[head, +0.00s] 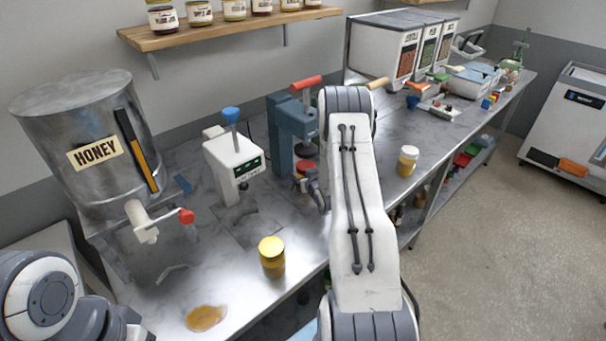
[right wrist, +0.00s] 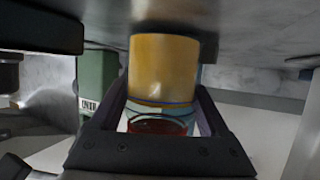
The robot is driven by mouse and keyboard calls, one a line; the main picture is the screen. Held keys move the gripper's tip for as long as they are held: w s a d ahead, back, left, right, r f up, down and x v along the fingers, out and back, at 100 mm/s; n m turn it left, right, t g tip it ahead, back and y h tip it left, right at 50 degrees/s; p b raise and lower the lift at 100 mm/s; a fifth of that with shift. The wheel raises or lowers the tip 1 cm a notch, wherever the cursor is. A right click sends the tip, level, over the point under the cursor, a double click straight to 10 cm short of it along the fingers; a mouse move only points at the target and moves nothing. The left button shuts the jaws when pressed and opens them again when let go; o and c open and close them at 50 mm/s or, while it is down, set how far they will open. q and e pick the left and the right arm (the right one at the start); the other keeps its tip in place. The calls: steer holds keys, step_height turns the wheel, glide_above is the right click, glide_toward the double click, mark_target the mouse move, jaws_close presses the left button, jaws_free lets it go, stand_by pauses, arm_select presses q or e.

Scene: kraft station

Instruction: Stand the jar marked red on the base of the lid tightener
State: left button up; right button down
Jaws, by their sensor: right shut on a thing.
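My right gripper (head: 314,188) is shut on a jar with a red top (head: 304,168), at the front of the blue-grey press with a red lever, which appears to be the lid tightener (head: 291,125). In the right wrist view the jar (right wrist: 163,70) sits between the fingers, amber with a blue band and red at the lower end. A grey surface borders its upper end in that view. Whether the jar rests on the base or hangs just above it, I cannot tell; my arm hides part of the base. Only part of my left arm shows; its gripper is out of view.
A white machine with a blue knob (head: 233,160) stands left of the press. A honey tank (head: 85,145) is further left. A honey puddle (head: 205,318) lies near the front edge.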

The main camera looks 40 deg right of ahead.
jaws_free()
steer(key=shift+f, duration=0.1)
